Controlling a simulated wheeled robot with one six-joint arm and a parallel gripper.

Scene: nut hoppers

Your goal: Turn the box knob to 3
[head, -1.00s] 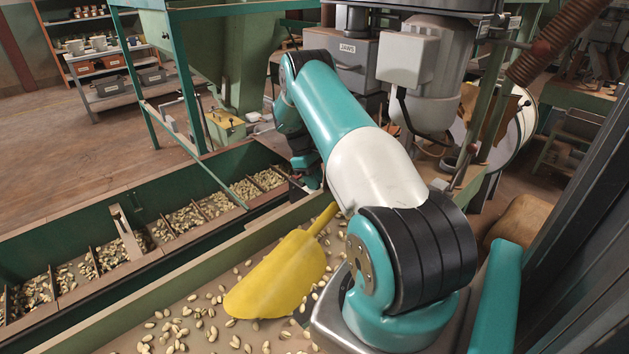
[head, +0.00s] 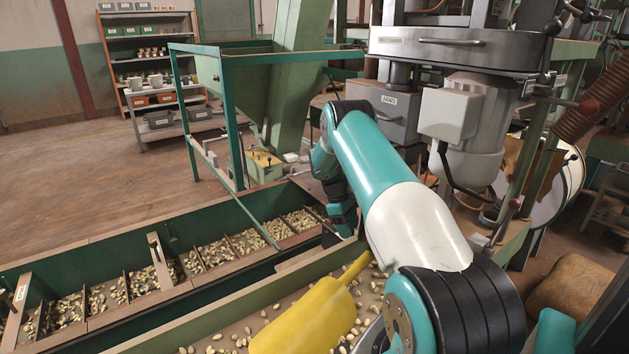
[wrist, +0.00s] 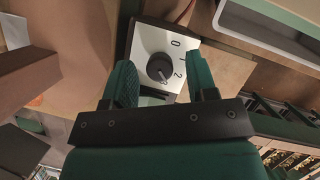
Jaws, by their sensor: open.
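The black round knob (wrist: 160,67) sits on the white face (wrist: 146,44) of a dark box in the wrist view. The numerals 0, 1 and 2 show on the right side of the knob; a 3 cannot be made out clearly. A pale mark on the knob points down and slightly right in the picture, but its exact reading is unclear. My gripper (wrist: 160,74) is open, with one green finger on each side of the knob and gaps between. In the head view my gripper (head: 343,218) is small at the arm's far end, and the knob cannot be made out.
A long green trough (head: 100,262) with several compartments of nuts runs along the left. A yellow scoop (head: 306,318) lies among loose nuts in front. Open floor (head: 70,180) lies at left.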

